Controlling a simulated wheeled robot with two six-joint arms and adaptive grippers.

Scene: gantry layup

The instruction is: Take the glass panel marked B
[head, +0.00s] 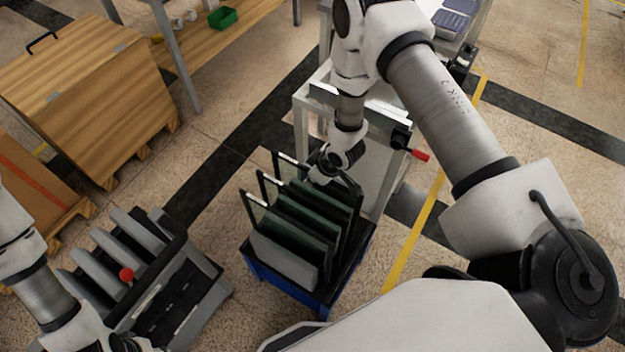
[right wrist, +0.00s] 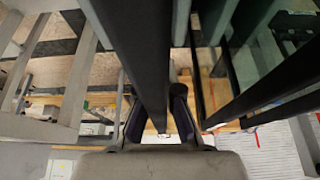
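Several dark-framed glass panels (head: 312,222) stand upright, side by side, in a blue rack (head: 283,290) in the head view. No letter can be read on them, so I cannot tell which is B. My right gripper (head: 326,168) is at the top of the panels toward the back of the rack. In the right wrist view, a dark panel frame (right wrist: 140,45) runs between its two fingers (right wrist: 158,112). Whether they press on it cannot be told. My left arm is at the lower left; its gripper (head: 128,344) barely shows at the bottom edge.
A grey slotted stand (head: 205,262) with a red knob (head: 126,274) is left of the rack. A white-framed table (head: 300,115) with a red handle (head: 420,155) stands behind the rack. Wooden crates (head: 95,95) are at upper left.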

